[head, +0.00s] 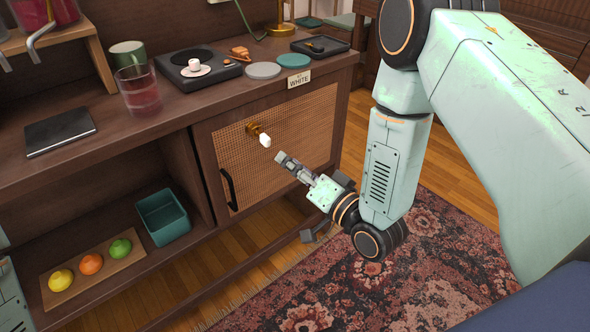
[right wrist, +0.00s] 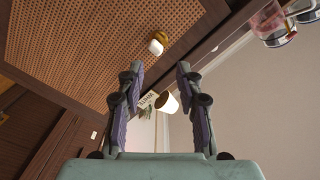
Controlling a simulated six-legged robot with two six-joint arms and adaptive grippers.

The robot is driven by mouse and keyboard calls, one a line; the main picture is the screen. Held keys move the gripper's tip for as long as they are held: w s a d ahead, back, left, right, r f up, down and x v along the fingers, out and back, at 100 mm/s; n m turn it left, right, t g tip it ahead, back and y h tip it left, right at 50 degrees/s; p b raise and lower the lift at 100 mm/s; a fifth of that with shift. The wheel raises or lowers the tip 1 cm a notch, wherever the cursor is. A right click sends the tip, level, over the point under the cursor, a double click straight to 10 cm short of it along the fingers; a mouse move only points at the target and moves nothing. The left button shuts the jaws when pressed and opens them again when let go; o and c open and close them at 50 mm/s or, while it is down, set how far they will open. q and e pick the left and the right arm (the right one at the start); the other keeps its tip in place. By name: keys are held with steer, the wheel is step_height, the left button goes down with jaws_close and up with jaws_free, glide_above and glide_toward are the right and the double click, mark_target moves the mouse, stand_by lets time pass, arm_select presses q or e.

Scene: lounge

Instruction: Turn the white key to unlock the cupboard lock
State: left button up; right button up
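The white key (head: 265,140) sticks out of a brass lock (head: 253,129) on the woven cane door (head: 285,125) of the cupboard. The key also shows in the right wrist view (right wrist: 156,47), just beyond the fingertips, with the brass lock (right wrist: 160,36) behind it. My right gripper (head: 281,158) is in front of the door, a little below and right of the key. In the right wrist view its two fingers (right wrist: 160,72) are apart, with nothing gripped between them. My left gripper is not in view.
A black door handle (head: 228,190) is at the door's lower left. A "WHITE" label (head: 299,79) is on the counter edge above. The countertop (head: 200,108) holds a red glass (head: 139,92), a green mug (head: 128,54) and a turntable (head: 198,68). Fruit and a teal bin (head: 162,216) are below.

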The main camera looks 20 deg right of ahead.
mark_target(269, 143)
steer(key=shift+d+b+x, duration=0.15)
steer(key=shift+b+x, duration=0.25)
steer(key=shift+x, duration=0.8)
steer(key=shift+d+b+x, duration=0.15)
steer(key=shift+b+x, duration=0.2)
steer(key=shift+x, duration=0.9)
steer(key=shift+w, duration=0.1)
steer(key=n, duration=0.5)
steer(key=shift+f+p, duration=0.1)
steer(key=shift+p, duration=0.3)
steer(key=n, duration=0.4)
steer(key=shift+d+n+p, duration=0.1)
steer(key=shift+n+p, duration=0.2)
steer(key=shift+w, duration=0.2)
steer(key=shift+b+x, duration=0.7)
steer(key=shift+x, duration=2.1)
steer(key=shift+f, duration=0.1)
